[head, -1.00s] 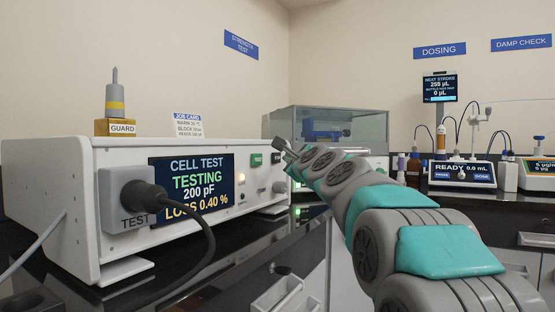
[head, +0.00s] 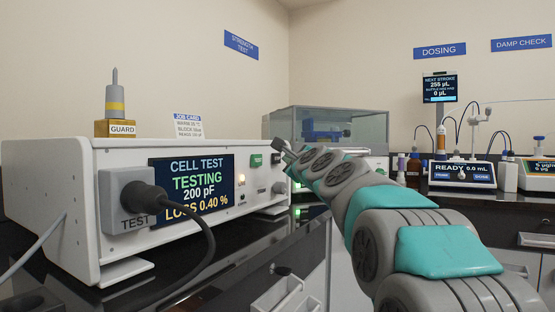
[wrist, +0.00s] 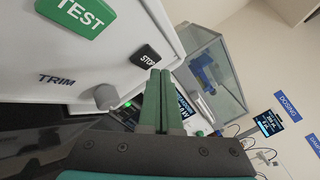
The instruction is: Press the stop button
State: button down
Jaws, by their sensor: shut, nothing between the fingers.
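The cell test instrument (head: 120,170) is a white box whose screen (head: 191,189) reads CELL TEST, TESTING, 200 pF, LOSS 0.40 %. In the wrist view its black STOP button (wrist: 145,57) sits on the white panel, below and right of the green TEST button (wrist: 76,14). My gripper (wrist: 158,73) is shut and empty, with its fingertips just below and right of the STOP button; I cannot tell whether they touch it. In the head view the gripper (head: 281,147) is at the instrument's right end, by the green TEST button (head: 256,160).
A grey TRIM knob (wrist: 106,96) protrudes below the STOP button. A black plug (head: 146,196) with a cable sticks out of the instrument's front. A clear tank (head: 350,122) stands behind my gripper. Dosing equipment (head: 462,173) stands at the right.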

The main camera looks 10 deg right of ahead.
jog(key=shift+w+a, duration=0.2)
jog(key=shift+a, duration=0.1)
jog(key=shift+w+a+p, duration=0.25)
jog(key=shift+a+p, duration=0.05)
jog(key=shift+p, duration=0.25)
dwell(0.5)
dwell(0.3)
jog(key=shift+s+d, duration=0.45)
jog(key=shift+d, duration=0.2)
jog(key=shift+s+d, duration=0.1)
jog(key=s+d, duration=0.1)
jog(key=d, duration=0.1)
jog(key=s+d+b, duration=0.1)
jog(key=d, duration=0.1)
jog(key=shift+s, duration=0.4)
dwell(0.5)
